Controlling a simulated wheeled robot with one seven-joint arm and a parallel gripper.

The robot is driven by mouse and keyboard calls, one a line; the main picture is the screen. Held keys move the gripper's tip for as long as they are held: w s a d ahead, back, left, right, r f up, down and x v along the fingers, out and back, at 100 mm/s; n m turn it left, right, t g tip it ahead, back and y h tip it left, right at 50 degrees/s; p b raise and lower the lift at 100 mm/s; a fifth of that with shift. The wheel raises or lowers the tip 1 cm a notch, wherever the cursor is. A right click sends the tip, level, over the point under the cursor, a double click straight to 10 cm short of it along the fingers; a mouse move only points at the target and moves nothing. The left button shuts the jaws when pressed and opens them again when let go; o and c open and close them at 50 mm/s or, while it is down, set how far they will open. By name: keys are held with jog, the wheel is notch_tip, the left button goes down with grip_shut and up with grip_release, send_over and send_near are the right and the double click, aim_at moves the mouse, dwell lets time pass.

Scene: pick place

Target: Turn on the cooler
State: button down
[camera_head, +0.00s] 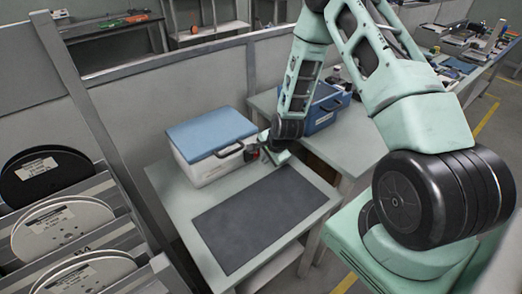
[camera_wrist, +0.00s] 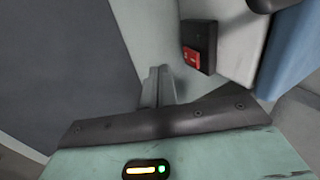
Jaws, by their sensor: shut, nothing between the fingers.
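The cooler (camera_head: 212,160) is a white box with a blue lid and a handle on its front. It stands on the grey table and its lid is shut. In the wrist view, part of its white wall (camera_wrist: 236,30) and blue lid (camera_wrist: 291,52) show at the upper right. A black switch box (camera_wrist: 198,45) with a red switch (camera_wrist: 192,57) sits on the white wall. My gripper (camera_wrist: 157,72) is shut and empty, its tips below and left of the red switch, apart from it in the picture. In the head view, my gripper (camera_head: 274,157) is beside the cooler's right end.
A dark mat (camera_head: 258,217) lies on the table in front of the cooler. A blue container (camera_head: 322,112) stands on another table behind my arm. A rack with discs (camera_head: 62,225) is at the left. The mat is bare.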

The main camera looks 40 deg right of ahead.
aim_at(257, 154)
jog(key=shift+w+r+p, duration=0.2)
jog(key=shift+w, duration=0.55)
jog(key=shift+w+r+p, duration=0.15)
jog(key=shift+w, duration=0.6)
jog(key=shift+a, duration=0.1)
jog(key=shift+w+b, duration=0.4)
jog(key=shift+w, duration=0.1)
jog(key=shift+s+r, duration=0.1)
jog(key=shift+r, duration=0.1)
jog(key=shift+r+p, duration=0.7)
jog(key=shift+r, duration=0.05)
